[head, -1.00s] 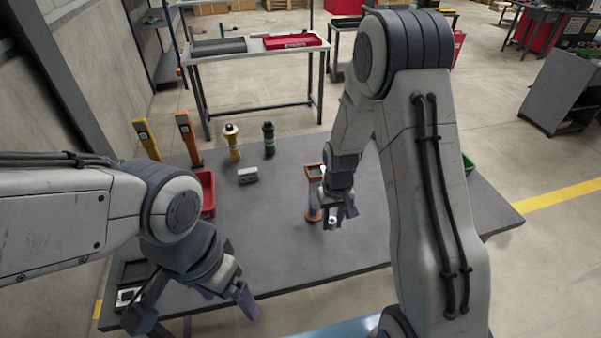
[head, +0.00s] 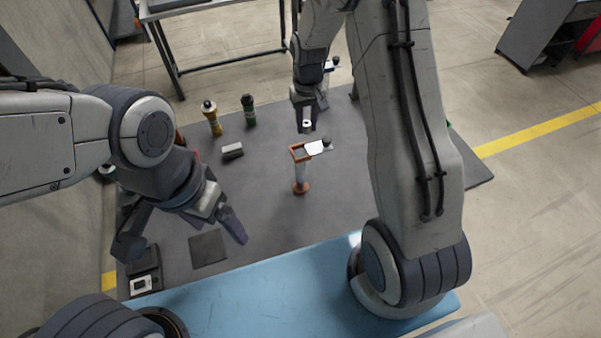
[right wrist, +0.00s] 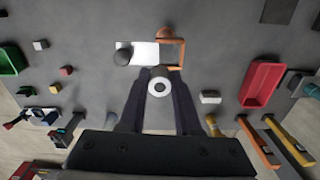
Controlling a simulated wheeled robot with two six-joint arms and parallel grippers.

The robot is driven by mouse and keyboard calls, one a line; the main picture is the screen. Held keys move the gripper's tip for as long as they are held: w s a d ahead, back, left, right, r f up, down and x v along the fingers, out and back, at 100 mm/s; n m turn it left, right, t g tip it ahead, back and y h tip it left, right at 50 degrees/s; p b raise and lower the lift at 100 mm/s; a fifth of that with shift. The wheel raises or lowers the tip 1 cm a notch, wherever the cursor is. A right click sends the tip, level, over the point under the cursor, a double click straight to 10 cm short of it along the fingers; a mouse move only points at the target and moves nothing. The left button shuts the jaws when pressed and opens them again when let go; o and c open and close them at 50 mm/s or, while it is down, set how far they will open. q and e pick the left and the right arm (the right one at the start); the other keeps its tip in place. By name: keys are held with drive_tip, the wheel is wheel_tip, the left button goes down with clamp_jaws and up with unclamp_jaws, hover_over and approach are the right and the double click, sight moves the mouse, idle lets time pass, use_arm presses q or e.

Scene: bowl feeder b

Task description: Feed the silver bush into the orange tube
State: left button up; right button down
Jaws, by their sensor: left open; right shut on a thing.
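The orange tube (head: 300,172) stands upright on the grey table, with a clear middle, an orange foot and a square orange frame at its top. A white plate with a dark knob sits beside the frame. My right gripper (head: 307,122) is shut on the silver bush (right wrist: 158,87), a pale ring with a dark hole. It holds the bush beyond the tube in the head view, apart from it. In the right wrist view the orange frame (right wrist: 181,52) lies just above the fingertips. My left gripper (head: 236,227) is open and empty over the table's left part.
A yellow bottle (head: 211,117), a green bottle (head: 248,110) and a small grey block (head: 232,151) stand left of the tube. A red bin (right wrist: 262,83) and a green bin (right wrist: 12,58) show in the wrist view. A dark square (head: 208,249) lies near the front.

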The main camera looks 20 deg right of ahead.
sight(307, 133)
wheel_tip(307, 133, down, 4)
drive_tip(key=shift+r+b, duration=0.2)
drive_tip(key=shift+b, duration=0.8)
drive_tip(key=c, duration=0.5)
unclamp_jaws()
drive_tip(key=shift+r, duration=0.1)
wheel_tip(307, 133, up, 9)
drive_tip(key=b, duration=0.3)
drive_tip(key=shift+r, duration=0.7)
